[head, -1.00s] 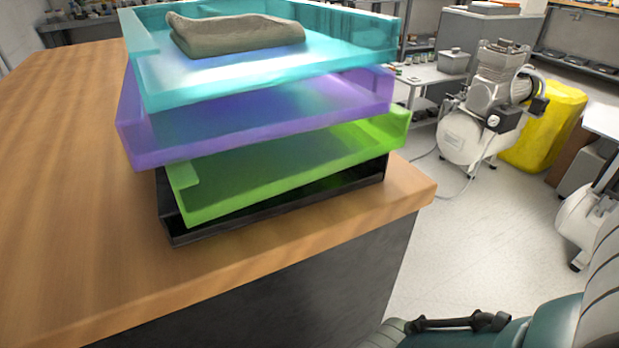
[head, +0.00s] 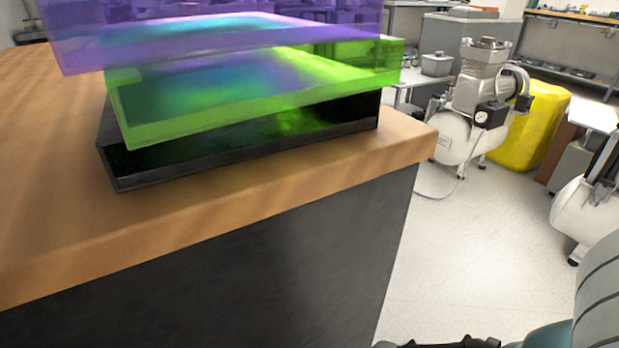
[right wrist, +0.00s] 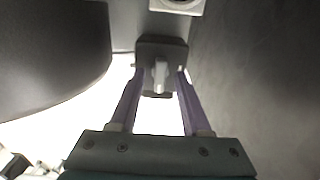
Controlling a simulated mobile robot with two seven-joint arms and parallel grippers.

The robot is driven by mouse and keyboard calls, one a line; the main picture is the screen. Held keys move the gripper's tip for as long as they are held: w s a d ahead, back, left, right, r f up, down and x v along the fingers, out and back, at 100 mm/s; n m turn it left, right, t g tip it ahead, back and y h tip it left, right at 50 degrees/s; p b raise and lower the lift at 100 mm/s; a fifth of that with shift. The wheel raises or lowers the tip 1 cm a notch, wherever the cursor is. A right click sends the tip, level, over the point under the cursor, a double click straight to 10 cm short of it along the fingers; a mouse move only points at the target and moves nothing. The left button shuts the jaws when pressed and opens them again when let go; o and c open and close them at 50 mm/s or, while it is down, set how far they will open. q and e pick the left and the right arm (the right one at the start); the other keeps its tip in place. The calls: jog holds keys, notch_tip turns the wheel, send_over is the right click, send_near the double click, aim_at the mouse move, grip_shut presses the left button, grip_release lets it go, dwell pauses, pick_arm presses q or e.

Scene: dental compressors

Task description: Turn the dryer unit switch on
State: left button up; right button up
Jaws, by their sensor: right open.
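In the right wrist view my right gripper (right wrist: 159,74) is open, with its two purple fingers apart. A dark grey block with a pale upright lever-like part (right wrist: 160,76) shows between and just beyond the fingertips. It looks like a switch, but I cannot tell for sure that it is the dryer unit switch, or whether the fingers touch it. A white part with a dark round face (right wrist: 177,3) is cut off at the top. In the head view my right arm shows at the lower right, its gripper out of frame. My left gripper is not in view.
A wooden counter (head: 50,225) with stacked purple (head: 230,50), green (head: 250,105) and black (head: 160,170) trays fills the left. A white compressor (head: 450,137) stands behind, beside a yellow bin (head: 530,125). Another white unit (head: 580,212) is at the right edge. Pale floor (head: 480,250) between is clear.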

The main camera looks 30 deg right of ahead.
grip_shut()
jog(key=shift+n, duration=0.4)
dwell(0.4)
jog(key=n, duration=0.3)
jog(key=shift+n, duration=0.4)
jog(key=n, duration=0.4)
jog(key=shift+n, duration=0.3)
jog(key=n, duration=0.8)
jog(key=shift+n, duration=0.6)
